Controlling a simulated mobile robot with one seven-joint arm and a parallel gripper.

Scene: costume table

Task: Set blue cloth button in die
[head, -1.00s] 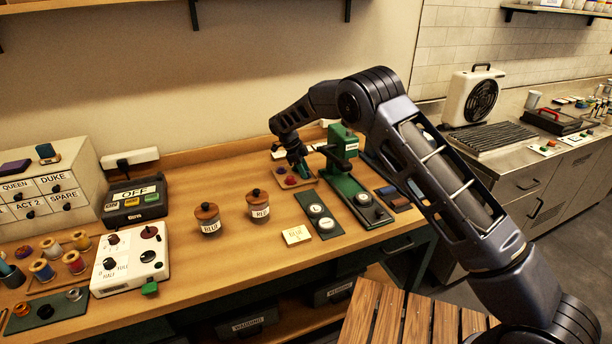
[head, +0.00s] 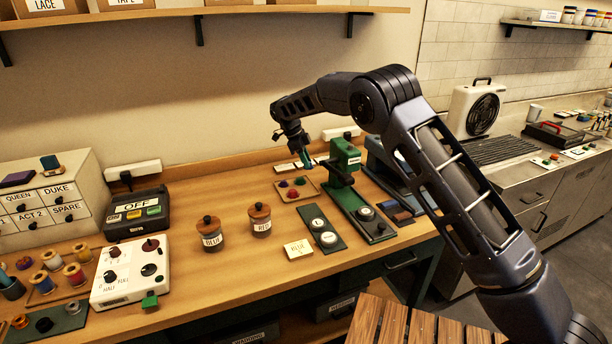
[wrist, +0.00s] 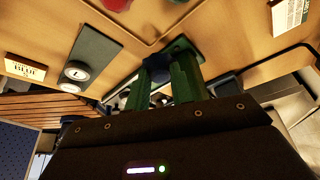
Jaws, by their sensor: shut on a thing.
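My gripper (head: 305,160) hangs above the back of the workbench, just left of the green press (head: 345,158). In the wrist view its green fingers (wrist: 170,78) are shut on a small dark blue piece, the blue cloth button (wrist: 160,71), mostly hidden between them. The press has a long green base with a pale round die (head: 365,213) near its front end. A dark green plate (head: 323,231) with two pale discs, one marked L, lies left of the press base.
Two wooden-lidded jars marked BLUE (head: 208,234) and RED (head: 260,220) stand to the left. Dark small blocks (head: 393,211) lie right of the press base. Bare bench top surrounds the jars.

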